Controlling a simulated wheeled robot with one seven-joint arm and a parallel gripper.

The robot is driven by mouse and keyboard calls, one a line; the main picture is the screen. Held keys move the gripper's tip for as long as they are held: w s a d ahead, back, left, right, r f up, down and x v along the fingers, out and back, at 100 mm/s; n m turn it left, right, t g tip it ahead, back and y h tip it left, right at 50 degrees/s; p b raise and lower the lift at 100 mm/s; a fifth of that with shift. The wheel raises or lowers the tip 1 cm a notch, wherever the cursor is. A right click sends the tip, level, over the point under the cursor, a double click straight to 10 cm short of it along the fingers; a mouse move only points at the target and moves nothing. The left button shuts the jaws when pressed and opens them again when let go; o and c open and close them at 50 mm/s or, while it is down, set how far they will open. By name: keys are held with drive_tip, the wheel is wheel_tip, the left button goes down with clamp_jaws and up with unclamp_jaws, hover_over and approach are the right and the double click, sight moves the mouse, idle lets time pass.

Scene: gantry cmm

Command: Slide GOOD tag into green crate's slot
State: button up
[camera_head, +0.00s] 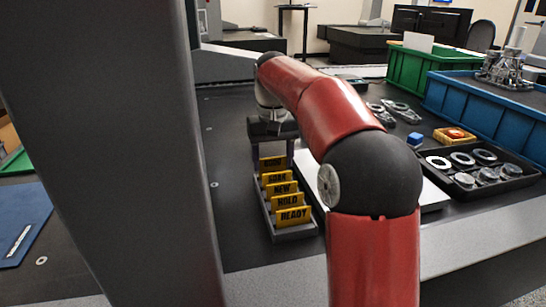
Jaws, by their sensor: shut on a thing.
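A dark rack (291,234) holds a row of yellow tags with black lettering. The front ones read READY (293,215), HOLD (287,200) and NEW (282,188). The lettering on the two rear tags is too small to read surely, so I cannot tell which is GOOD. My gripper (273,153) points down at the rear end of the rack. Its fingers are shut on the rearmost yellow tag (272,163), which still appears to be at the rack. The green crate (405,72) stands at the back right, well apart from my gripper. Its slot cannot be made out.
A white card (418,42) shows at the green crate. A blue crate (437,101) stands in front of it. A black tray (515,182) of round parts, a yellow tray (441,138) and a blue block (415,139) lie at right. A grey column (115,150) blocks the left.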

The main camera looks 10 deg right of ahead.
drive_tip(key=shift+f, duration=0.15)
drive_tip(key=shift+f, duration=0.4)
idle(0.5)
drive_tip(key=o, duration=1)
drive_tip(key=shift+o, duration=0.4)
drive_tip(key=shift+o, duration=0.9)
